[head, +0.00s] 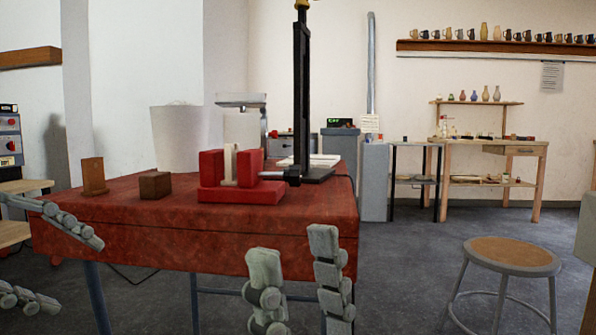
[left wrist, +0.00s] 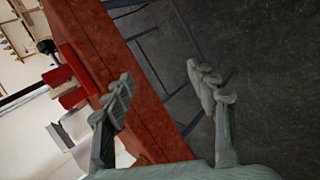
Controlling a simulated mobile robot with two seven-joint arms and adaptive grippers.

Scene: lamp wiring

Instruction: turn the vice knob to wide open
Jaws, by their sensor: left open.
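The red vice (head: 240,193) stands on the red table, with a pale upright piece (head: 230,165) between its jaws. Its dark knob (head: 293,177) is on the right end of a short screw. In the left wrist view the vice (left wrist: 72,88) and its dark knob (left wrist: 46,47) appear turned on their side at upper left. My left gripper (head: 78,273) is open and empty at the table's left front corner, well away from the knob. Its spread fingers also show in the left wrist view (left wrist: 160,72). My right gripper (head: 293,245) is open and empty at the table's front edge, below the knob.
On the red table (head: 130,225) stand two brown blocks (head: 155,185), (head: 94,176), a white shade (head: 180,137) and a black post (head: 301,90) close behind the knob. A stool (head: 512,254) stands at right. The floor between is clear.

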